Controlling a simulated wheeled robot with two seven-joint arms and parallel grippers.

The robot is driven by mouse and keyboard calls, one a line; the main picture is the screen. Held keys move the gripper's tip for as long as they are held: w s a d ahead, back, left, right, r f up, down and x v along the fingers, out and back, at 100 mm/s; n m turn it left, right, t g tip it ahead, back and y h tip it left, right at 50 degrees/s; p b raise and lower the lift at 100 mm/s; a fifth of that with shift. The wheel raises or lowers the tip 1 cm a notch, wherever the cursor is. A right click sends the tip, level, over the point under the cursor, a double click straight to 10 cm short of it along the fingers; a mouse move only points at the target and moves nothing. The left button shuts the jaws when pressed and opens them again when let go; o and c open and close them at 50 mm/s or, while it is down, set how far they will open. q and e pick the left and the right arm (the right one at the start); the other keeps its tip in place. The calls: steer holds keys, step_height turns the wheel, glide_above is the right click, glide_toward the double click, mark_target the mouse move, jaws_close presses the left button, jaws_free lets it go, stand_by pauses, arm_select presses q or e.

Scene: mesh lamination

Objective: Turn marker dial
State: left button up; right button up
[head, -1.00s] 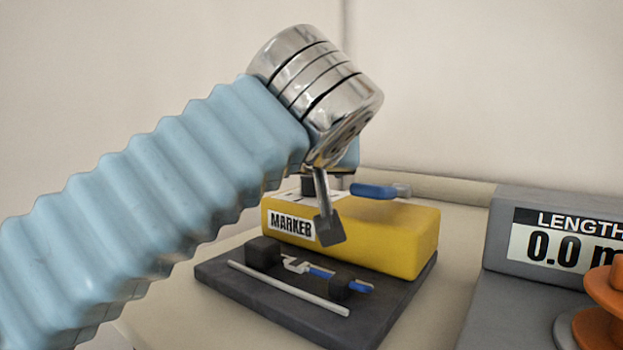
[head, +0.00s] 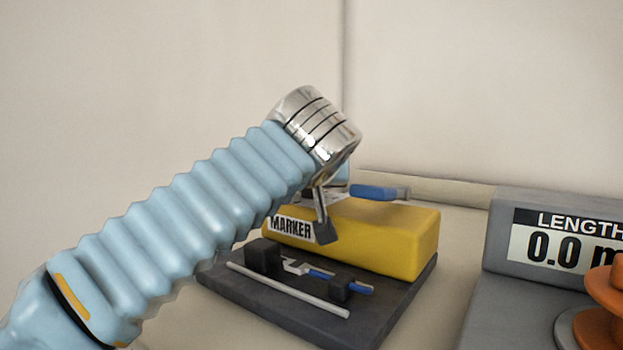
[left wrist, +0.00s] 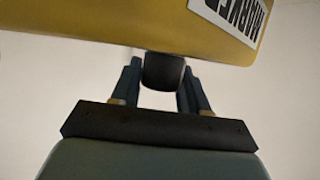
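The yellow marker box (head: 400,235) with a MARKER label (head: 291,229) stands on a dark base plate (head: 385,310). In the left wrist view the box (left wrist: 120,22) fills the top, its label (left wrist: 232,16) upside down. A dark round dial (left wrist: 164,72) shows there against the box edge. My left gripper (left wrist: 163,85) is open, with one finger on each side of the dial; I cannot tell whether they touch it. In the head view my left gripper (head: 324,230) hangs at the box's label side, and the dial is hidden. My right gripper is not in view.
A blue-handled piece (head: 375,192) sits at the top of the box. The base plate carries black blocks (head: 262,256), a pale rod (head: 287,288) and a blue-and-white part (head: 320,272). A grey LENGTH display (head: 555,240) and orange discs (head: 605,290) stand at right.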

arm_select(q)
steer(key=c, duration=0.3)
steer(key=shift+a, duration=0.1)
steer(key=m+h, duration=0.2)
steer(key=shift+h, duration=0.3)
steer(key=m+g+h+p, duration=0.1)
steer(key=m+h+p, duration=0.1)
steer(key=m+h, duration=0.1)
steer(key=shift+r+g, duration=0.1)
steer(key=shift+g, duration=0.2)
steer(key=shift+m+g+h+p, duration=0.35)
steer(key=shift+m+h, duration=0.25)
steer(key=shift+h, duration=0.1)
